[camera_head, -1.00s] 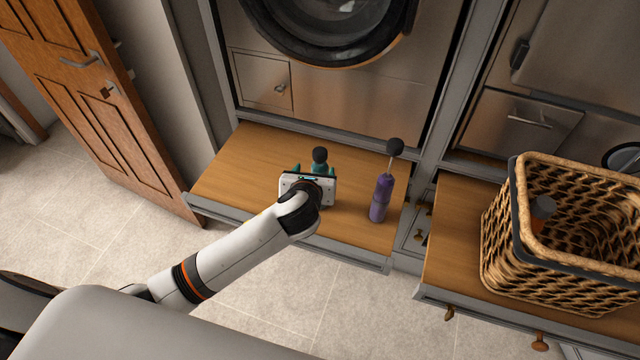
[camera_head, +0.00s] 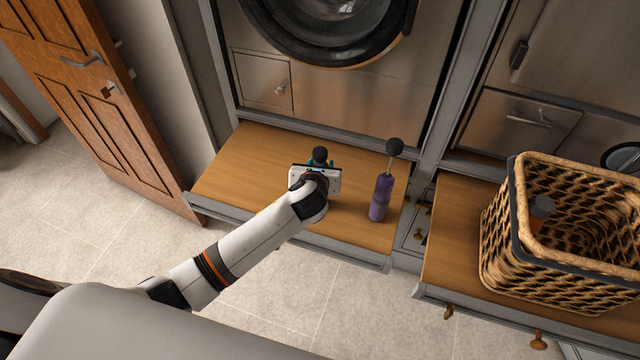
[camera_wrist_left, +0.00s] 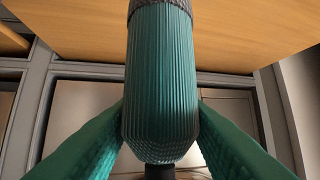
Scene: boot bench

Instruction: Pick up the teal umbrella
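In the left wrist view, the ribbed teal umbrella (camera_wrist_left: 160,75) fills the middle, with a grey band at the top edge and a dark end at the bottom. My green fingers lie against both of its sides, shut on it. My right gripper is not in view.
A purple umbrella (camera_head: 381,197) with a dark knob stands to the right on the same bench (camera_head: 250,160). A wicker basket (camera_head: 500,235) holding a dark-topped item is on the right bench. A washing machine (camera_head: 330,90) is behind, and a wooden door (camera_head: 90,85) stands at left.

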